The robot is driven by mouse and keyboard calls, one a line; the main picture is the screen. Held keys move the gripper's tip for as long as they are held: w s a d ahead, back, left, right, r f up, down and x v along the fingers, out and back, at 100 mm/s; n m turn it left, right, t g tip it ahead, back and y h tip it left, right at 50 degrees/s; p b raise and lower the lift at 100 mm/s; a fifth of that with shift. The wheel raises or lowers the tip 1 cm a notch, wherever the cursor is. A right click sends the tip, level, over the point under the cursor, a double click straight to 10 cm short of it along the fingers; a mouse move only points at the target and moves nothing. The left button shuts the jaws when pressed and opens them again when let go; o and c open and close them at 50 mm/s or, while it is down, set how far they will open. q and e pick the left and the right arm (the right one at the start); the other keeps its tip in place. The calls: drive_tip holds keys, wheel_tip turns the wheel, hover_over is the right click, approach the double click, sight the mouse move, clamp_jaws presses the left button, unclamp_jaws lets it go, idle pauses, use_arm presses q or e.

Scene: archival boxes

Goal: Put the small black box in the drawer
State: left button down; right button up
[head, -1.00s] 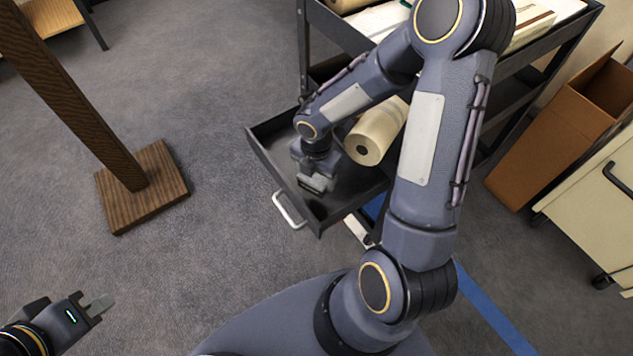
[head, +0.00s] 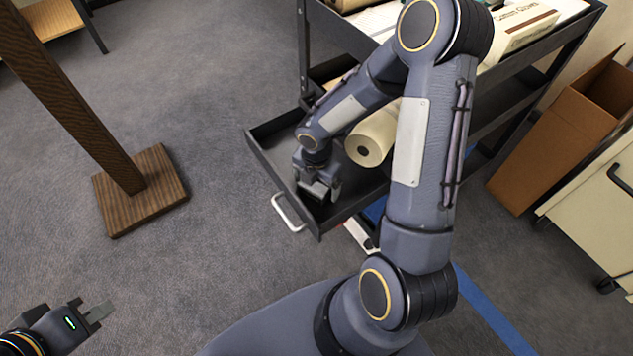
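The drawer (head: 268,165) is a dark, shallow tray pulled out from the lower part of a black cart, with a pale handle (head: 288,213) on its front. My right gripper (head: 321,192) points down inside the drawer near its front right part. Its fingers look spread apart, with a dark gap between them. I cannot make out the small black box; anything dark beneath or between the fingers blends with the drawer floor. My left gripper (head: 98,313) is out over the bare floor at the lower left, away from the drawer; its finger gap is unclear.
A cream roll (head: 371,139) lies in the drawer beside my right gripper. The cart's top (head: 530,70) holds boxes. An open brown carton (head: 560,135) and a cream cabinet (head: 595,205) stand right. A wooden post base (head: 140,190) stands left. Floor between is clear.

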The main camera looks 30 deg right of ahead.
drive_tip(key=shift+r, duration=0.1)
drive_tip(key=shift+r, duration=0.35)
wheel_tip(320, 180, up, 11)
drive_tip(key=p, duration=0.5)
wheel_tip(320, 180, up, 6)
drive_tip(key=m+t, duration=0.1)
drive_tip(key=m, duration=0.4)
hover_over(325, 188)
drive_tip(key=s+a+r+m+t+y, duration=0.2)
drive_tip(key=s+r+m, duration=0.3)
drive_tip(key=m, duration=0.5)
drive_tip(key=s+a+r+m+t+y, duration=0.1)
drive_tip(key=s+a+r+m+t, duration=0.1)
drive_tip(key=s+r+m, duration=0.3)
drive_tip(key=s+m, duration=0.3)
drive_tip(key=m, duration=0.2)
drive_tip(key=shift+s+a+t+y, duration=0.2)
drive_tip(key=shift+a+t+y, duration=0.1)
drive_tip(key=shift+a+y, duration=0.1)
drive_tip(key=shift+r, duration=0.1)
